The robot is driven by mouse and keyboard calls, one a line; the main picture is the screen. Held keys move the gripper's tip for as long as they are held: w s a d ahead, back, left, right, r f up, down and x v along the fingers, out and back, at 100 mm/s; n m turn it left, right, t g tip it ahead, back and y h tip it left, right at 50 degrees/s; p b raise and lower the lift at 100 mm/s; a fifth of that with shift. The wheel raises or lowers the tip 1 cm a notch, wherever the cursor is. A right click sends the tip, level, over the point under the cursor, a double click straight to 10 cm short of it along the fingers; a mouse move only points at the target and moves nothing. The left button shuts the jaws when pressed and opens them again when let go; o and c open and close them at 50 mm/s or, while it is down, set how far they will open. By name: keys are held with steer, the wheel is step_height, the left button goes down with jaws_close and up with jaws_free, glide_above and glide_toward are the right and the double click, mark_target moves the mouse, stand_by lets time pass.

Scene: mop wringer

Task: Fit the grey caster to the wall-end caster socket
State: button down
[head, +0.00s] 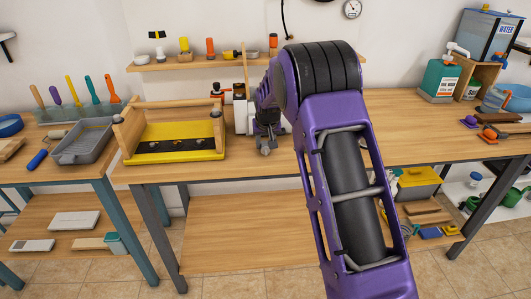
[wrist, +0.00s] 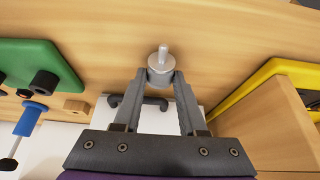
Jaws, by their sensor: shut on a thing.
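My gripper (head: 267,136) is above the middle workbench, right of the mop wringer. In the wrist view my gripper (wrist: 160,78) is shut on the grey caster (wrist: 160,69), a short silvery cylinder with a thin stem that points away from the gripper. In the head view the grey caster (head: 266,152) shows small below the fingers. The mop wringer (head: 181,155) is a yellow tray with wooden sides and a dark strip. Its yellow edge (wrist: 257,83) and wooden side (wrist: 272,125) are at right in the wrist view, apart from the caster. I cannot make out the wall-end caster socket.
A green board (wrist: 35,65) with black knobs and a blue-handled tool (wrist: 28,122) lie at left in the wrist view. A grey paint tray (head: 82,143) is left of the wringer. The bench (head: 410,135) right of my arm has free room.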

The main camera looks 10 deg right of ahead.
steer(key=shift+c, duration=1.9)
jaws_free()
steer(key=shift+r, duration=0.1)
steer(key=v, duration=1.7)
steer(key=shift+s+p, duration=0.15)
steer(key=shift+p, duration=0.25)
